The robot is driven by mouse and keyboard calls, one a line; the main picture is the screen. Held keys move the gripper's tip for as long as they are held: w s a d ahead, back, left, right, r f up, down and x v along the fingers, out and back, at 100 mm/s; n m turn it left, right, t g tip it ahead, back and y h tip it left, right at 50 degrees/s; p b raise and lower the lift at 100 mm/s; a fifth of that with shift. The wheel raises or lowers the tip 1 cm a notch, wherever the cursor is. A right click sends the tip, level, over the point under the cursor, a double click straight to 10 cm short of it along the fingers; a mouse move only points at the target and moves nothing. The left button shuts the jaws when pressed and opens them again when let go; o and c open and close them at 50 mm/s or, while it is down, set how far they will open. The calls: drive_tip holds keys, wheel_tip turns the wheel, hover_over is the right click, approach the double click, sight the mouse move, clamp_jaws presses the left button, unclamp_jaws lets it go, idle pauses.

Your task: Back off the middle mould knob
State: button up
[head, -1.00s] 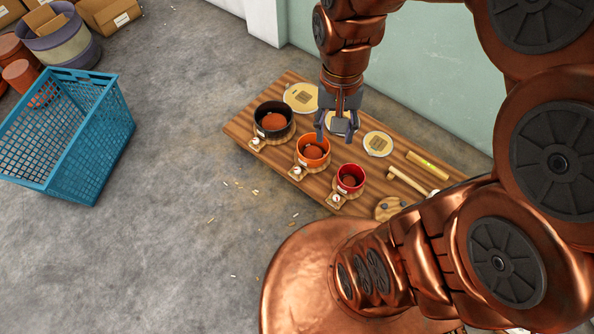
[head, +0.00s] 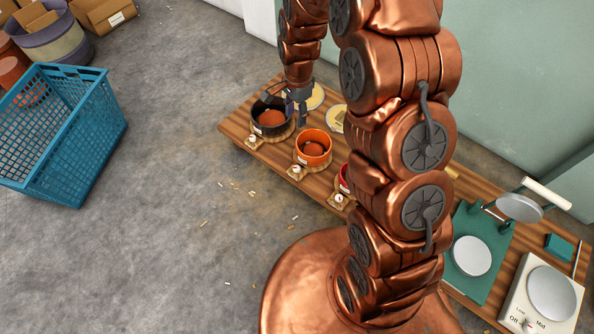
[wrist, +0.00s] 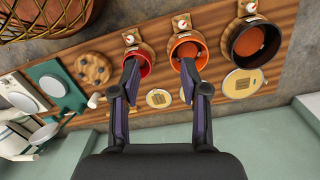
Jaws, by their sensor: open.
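The middle mould is an orange ring with brown contents (head: 313,149), between a black mould (head: 270,121) and a red mould (head: 345,178) that my arm partly hides. Its white knob (head: 297,170) sits on a small wooden block at its front; it also shows in the wrist view (wrist: 182,23). My gripper (head: 287,106) is open and empty, above the bench near the black mould's back right side. In the wrist view, my spread fingertips (wrist: 159,68) overlap the near edges of the orange and red moulds, with the knob beyond them.
A blue basket (head: 65,130) stands on the floor at left. Floor in front of the bench is clear apart from chips.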

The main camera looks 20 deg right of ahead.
drive_tip(key=w+f+m+b, duration=0.2)
drive_tip(key=w+f, duration=0.1)
drive_tip(key=f, duration=0.6)
drive_tip(key=w+f+m+b, duration=0.2)
drive_tip(key=w+f, duration=0.1)
drive_tip(key=f, duration=0.5)
drive_tip(key=m+b, duration=0.5)
hover_over(297, 168)
drive_tip(key=shift+t+h, duration=0.3)
drive_tip(key=shift+t, duration=0.1)
wheel_tip(297, 168, down, 20)
drive_tip(key=shift+w, duration=0.1)
drive_tip(key=shift+f+b, duration=0.7)
drive_tip(key=shift+f, duration=3.2)
drive_tip(key=shift+c, duration=0.3)
clamp_jaws()
